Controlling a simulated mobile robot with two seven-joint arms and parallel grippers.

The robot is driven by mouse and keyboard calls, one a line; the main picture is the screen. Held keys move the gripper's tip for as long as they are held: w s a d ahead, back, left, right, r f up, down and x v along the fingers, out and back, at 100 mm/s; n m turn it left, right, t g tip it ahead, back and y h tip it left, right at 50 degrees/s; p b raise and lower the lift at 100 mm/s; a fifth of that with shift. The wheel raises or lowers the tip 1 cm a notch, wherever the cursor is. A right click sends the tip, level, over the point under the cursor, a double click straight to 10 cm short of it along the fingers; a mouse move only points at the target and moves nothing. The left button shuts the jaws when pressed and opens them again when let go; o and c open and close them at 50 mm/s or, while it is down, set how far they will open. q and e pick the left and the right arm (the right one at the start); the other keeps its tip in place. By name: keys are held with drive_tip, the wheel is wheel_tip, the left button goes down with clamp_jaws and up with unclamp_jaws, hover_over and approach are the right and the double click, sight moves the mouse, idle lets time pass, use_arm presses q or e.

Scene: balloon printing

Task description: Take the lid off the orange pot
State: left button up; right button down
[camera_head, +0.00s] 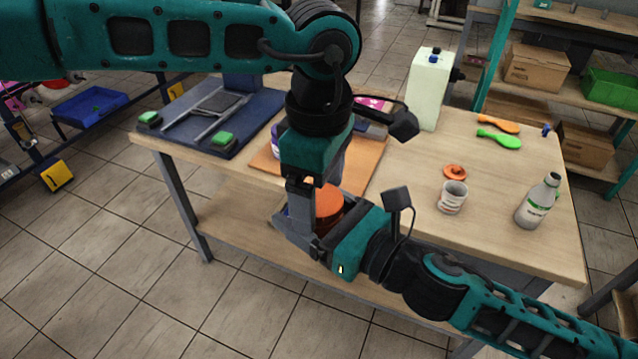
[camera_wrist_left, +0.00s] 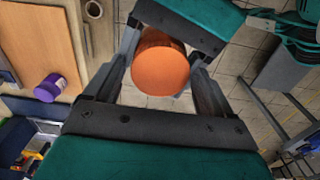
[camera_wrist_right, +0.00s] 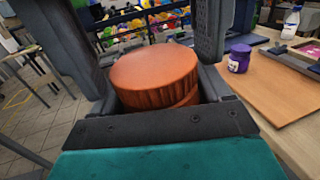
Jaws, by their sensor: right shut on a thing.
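The orange pot (camera_head: 328,205) is partly hidden by my grippers in the head view. Its round, flat orange lid (camera_wrist_right: 155,68) shows in the right wrist view, with the ribbed side below it. My right gripper (camera_head: 306,230) is shut on the pot from the side and holds it in the air beyond the table's near edge. My left gripper (camera_head: 314,190) points down from above and is open, its fingers apart around the lid. In the left wrist view the lid top (camera_wrist_left: 160,71) lies between the fingers, with a gap visible. The lid sits on the pot.
The wooden table (camera_head: 400,190) has an orange-brown board (camera_head: 365,160) with a purple jar (camera_wrist_left: 50,88) on it. A blue mat (camera_head: 240,135) lies left.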

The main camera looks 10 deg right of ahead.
use_arm(q)
drive_tip(key=c, duration=0.9)
drive_tip(key=n, duration=0.3)
drive_tip(key=shift+c, duration=0.2)
drive_tip(key=o, duration=1.2)
drive_tip(key=shift+c, duration=0.2)
drive_tip(key=shift+r, duration=0.15)
